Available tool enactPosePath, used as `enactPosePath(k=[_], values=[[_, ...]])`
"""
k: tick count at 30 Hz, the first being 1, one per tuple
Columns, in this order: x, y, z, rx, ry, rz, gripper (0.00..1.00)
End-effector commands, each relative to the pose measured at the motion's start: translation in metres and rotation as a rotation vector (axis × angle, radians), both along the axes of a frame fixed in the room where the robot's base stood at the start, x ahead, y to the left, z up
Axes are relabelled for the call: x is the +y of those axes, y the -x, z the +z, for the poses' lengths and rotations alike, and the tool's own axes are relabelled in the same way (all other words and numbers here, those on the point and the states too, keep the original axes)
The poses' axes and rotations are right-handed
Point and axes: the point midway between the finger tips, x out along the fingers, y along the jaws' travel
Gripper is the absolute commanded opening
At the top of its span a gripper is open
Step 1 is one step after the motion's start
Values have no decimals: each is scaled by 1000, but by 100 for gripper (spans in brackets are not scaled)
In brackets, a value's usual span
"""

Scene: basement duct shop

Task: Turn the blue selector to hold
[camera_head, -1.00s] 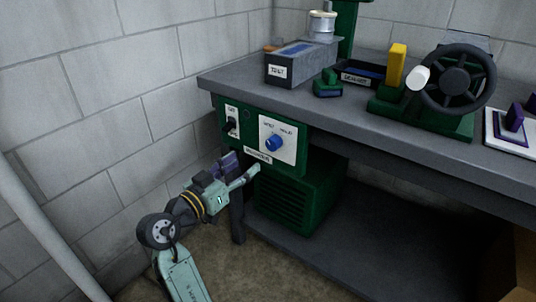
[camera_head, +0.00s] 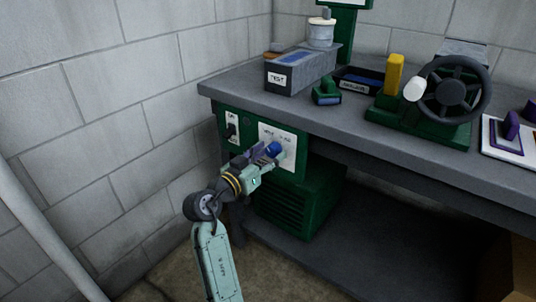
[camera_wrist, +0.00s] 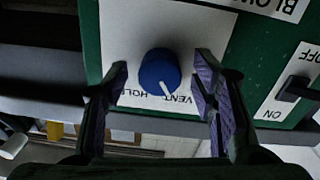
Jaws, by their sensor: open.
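The blue selector (camera_wrist: 160,72) is a round knob on a white plate (camera_wrist: 125,30), seen upside down in the wrist view. Its white pointer line is at the lower right of the knob, toward the word VENT; HOLD is printed at the lower left. My gripper (camera_wrist: 162,76) is open, with one purple-padded finger on each side of the knob and gaps showing between. In the head view the selector (camera_head: 273,149) shows just beyond my gripper (camera_head: 262,160), which partly covers the plate.
A black on/off switch (camera_head: 231,131) is beside the plate on the same green panel (camera_head: 300,165). The grey bench top (camera_head: 240,85) overhangs it and carries a TEST box (camera_head: 300,74) and a handwheel (camera_head: 455,92). A block wall (camera_head: 100,110) stands at left.

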Motion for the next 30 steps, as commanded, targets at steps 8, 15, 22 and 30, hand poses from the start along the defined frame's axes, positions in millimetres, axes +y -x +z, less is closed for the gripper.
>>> enactPosePath(k=[8, 15, 22, 30], values=[[0, 0, 0, 0, 0, 0, 39], [0, 0, 0, 0, 0, 0, 23], [0, 0, 0, 0, 0, 0, 7], [1, 0, -2, -11, -14, 1, 4]])
